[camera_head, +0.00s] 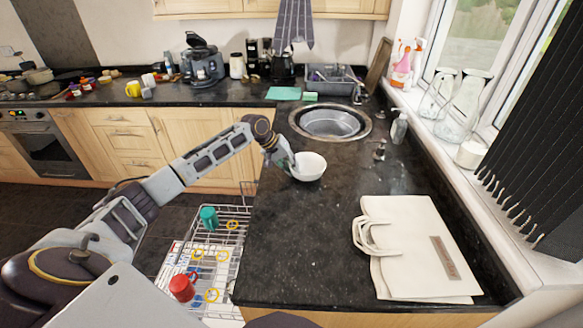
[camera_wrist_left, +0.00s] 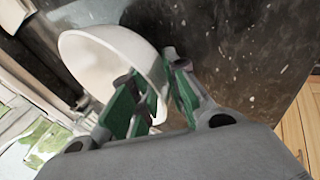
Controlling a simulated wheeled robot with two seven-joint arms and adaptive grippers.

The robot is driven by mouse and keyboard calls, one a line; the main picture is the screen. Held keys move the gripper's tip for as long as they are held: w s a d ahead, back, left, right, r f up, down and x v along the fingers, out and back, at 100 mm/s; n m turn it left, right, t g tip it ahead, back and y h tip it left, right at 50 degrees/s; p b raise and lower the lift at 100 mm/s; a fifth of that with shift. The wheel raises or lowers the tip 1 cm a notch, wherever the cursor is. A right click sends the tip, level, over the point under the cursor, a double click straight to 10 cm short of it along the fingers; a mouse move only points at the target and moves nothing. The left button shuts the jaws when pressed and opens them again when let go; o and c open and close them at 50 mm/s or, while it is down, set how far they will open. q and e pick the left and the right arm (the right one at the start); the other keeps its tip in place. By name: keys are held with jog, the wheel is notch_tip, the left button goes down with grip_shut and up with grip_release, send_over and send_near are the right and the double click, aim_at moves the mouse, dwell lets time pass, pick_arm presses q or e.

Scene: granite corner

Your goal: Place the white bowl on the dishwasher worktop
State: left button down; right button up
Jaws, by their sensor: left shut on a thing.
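I cannot tell whether the bowl's base touches the worktop. My right gripper is not in view. An open dishwasher rack (camera_head: 228,262) with a teal cup and a red cup is below the worktop at the left.
A cream folded bag (camera_head: 415,250) lies on the worktop at the right. The round sink (camera_head: 330,122) is behind the bowl, with a soap bottle (camera_head: 399,127) to its right. The worktop between the bowl and the front edge is clear.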

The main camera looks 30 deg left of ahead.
pick_arm(q)
jog(key=shift+f, duration=0.1)
dwell(0.3)
jog(key=c, duration=1.4)
grip_release()
jog(key=v, duration=1.2)
jog(key=shift+s, duration=0.1)
